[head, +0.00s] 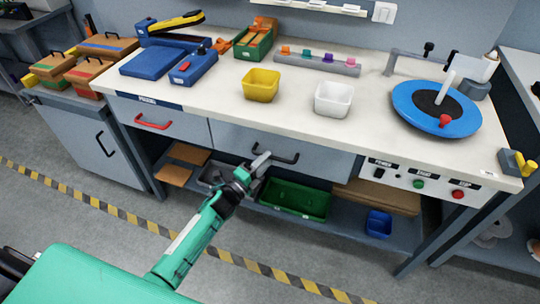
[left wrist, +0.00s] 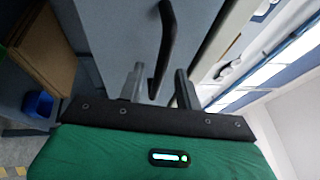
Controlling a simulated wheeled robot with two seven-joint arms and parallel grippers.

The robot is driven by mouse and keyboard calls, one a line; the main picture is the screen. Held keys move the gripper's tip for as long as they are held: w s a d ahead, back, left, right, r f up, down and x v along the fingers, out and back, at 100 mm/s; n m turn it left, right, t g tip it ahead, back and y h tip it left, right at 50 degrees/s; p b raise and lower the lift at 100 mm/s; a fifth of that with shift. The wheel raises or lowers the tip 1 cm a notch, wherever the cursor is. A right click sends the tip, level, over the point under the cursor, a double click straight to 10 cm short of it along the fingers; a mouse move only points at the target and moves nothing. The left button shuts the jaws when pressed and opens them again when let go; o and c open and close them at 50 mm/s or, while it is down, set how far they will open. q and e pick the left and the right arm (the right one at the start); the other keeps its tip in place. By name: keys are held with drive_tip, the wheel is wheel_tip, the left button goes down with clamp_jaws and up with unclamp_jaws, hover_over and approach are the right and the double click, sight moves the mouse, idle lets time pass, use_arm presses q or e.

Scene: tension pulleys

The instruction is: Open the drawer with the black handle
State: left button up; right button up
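The black handle (head: 275,154) is on the grey middle drawer (head: 320,160) under the white worktop. The drawer front looks flush with the bench. My left gripper (head: 262,162) is at the left end of the handle. In the left wrist view the black handle (left wrist: 166,45) runs between the two fingers of my left gripper (left wrist: 160,76), with a gap visible on each side. The fingers are apart and do not look closed on it. My right gripper is in neither view.
A drawer with a red handle (head: 152,122) is to the left. A control panel (head: 418,180) with buttons is to the right. Below are a green bin (head: 295,199) and a blue bin (head: 378,223) on a shelf. A yellow bin (head: 261,85) and white bin (head: 333,99) stand on the worktop.

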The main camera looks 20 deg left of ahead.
use_arm(q)
drive_tip(key=shift+x, duration=1.4)
clamp_jaws()
